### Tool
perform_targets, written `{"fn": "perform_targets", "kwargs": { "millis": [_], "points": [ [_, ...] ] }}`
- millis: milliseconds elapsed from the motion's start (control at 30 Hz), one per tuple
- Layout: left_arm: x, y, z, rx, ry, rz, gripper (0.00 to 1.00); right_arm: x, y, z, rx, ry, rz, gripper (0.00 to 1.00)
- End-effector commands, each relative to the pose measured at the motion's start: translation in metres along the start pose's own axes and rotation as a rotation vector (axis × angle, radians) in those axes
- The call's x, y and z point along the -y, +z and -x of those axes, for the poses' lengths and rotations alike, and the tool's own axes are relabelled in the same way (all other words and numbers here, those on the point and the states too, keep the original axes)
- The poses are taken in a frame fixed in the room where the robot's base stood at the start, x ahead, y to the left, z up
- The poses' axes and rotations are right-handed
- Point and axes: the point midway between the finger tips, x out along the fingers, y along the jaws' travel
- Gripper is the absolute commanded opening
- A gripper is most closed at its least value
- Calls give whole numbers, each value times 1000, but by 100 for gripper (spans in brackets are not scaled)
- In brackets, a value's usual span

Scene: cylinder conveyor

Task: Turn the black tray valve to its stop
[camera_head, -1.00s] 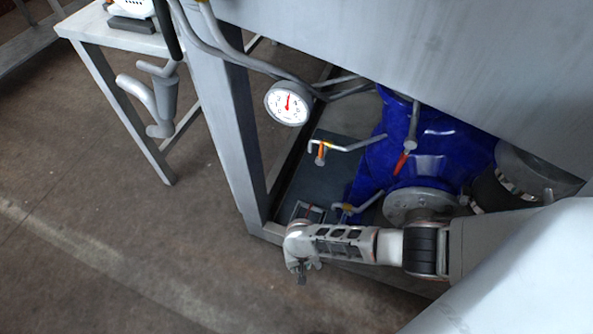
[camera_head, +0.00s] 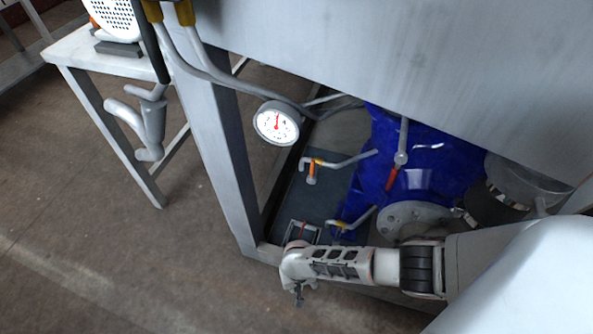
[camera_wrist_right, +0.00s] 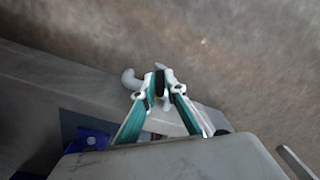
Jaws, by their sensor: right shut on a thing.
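My right gripper (camera_head: 299,294) hangs below the bent wrist of my right arm, just outside the lower edge of the grey metal frame. In the right wrist view its two fingers (camera_wrist_right: 160,88) come together at the tips around a small dark piece. This piece looks like the handle of the black tray valve (camera_wrist_right: 159,83). Pale rounded metal shows on both sides of it. In the head view the gripper and wrist hide the valve, so its angle cannot be told. My left gripper is not in view.
A grey metal frame (camera_head: 232,165) stands beside my right arm. Inside it are a blue body (camera_head: 425,150), orange-handled valves (camera_head: 311,177) and a red-tipped lever (camera_head: 391,178). A round gauge (camera_head: 276,122) hangs on the frame.

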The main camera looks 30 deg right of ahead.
Motion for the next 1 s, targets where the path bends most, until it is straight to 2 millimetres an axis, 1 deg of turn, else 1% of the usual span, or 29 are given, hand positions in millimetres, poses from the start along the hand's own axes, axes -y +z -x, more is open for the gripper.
{"fn": "perform_targets", "kwargs": {
  "millis": [100, 233, 300, 367, 500, 567, 667, 733, 767, 900, 1000],
  "points": [
    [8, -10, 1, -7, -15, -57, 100, -1, 0, 4, -23, -33, -5, 0],
    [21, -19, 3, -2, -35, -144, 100, -5, 3, 4, -56, -83, -6, 0],
    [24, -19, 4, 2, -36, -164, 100, -7, 5, 3, -78, -114, -5, 0],
    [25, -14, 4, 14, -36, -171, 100, -10, 7, 1, -96, -143, -5, 0],
    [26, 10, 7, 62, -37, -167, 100, -18, 14, -5, -143, -216, -3, 0],
    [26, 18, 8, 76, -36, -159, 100, -21, 18, -8, -163, -251, -4, 0],
    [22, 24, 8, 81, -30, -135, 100, -26, 24, -13, -199, -309, -4, 0],
    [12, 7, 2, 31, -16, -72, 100, -29, 27, -16, -222, -346, -3, 0],
    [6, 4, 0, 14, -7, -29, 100, -30, 28, -17, -231, -361, -4, 0],
    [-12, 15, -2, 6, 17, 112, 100, -33, 30, -18, -270, -419, -2, 0],
    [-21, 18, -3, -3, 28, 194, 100, -34, 29, -18, -292, -449, -1, 0]
  ]
}}
